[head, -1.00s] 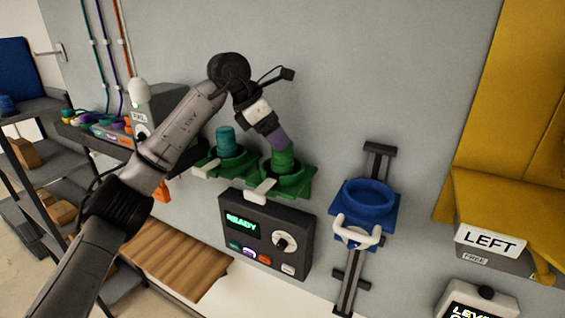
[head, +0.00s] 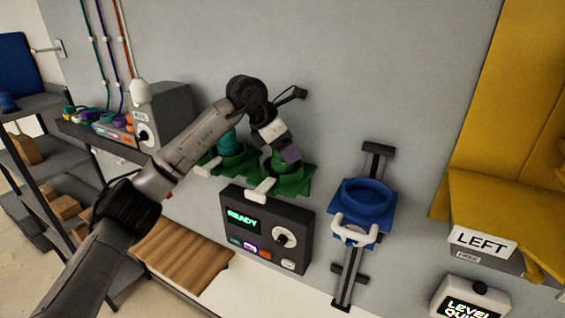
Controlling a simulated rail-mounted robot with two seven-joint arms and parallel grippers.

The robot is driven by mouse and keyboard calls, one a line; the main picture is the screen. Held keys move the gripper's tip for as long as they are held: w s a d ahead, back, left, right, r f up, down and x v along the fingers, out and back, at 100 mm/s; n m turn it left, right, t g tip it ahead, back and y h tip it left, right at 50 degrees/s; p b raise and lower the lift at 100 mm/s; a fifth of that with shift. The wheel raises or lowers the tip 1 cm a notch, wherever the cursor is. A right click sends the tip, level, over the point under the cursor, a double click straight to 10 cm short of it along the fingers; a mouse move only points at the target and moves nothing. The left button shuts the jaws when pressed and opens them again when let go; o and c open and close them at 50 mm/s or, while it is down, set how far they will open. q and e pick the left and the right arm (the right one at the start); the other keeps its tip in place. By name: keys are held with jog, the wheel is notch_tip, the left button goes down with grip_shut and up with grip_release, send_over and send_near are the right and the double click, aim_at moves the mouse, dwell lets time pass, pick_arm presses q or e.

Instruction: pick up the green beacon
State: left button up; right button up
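A green piece, seemingly the green beacon (head: 276,164), shows in that holder just behind and left of the gripper's end. The gripper hides much of it, and I cannot tell whether they touch or whether the fingers are open. A teal beacon (head: 228,139) stands in the left green holder (head: 231,158), partly behind my arm. My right gripper is out of view.
A dark control box (head: 266,228) reading READY sits below the green holders. A blue ring holder (head: 367,195) on a vertical rail is to the right. A yellow unit (head: 510,205) labelled LEFT is at far right. Shelves (head: 60,165) stand at left; a wooden slatted surface (head: 180,258) is below.

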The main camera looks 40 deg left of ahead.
pick_arm(q)
jog(key=c, duration=0.9)
jog(key=shift+r, duration=0.1)
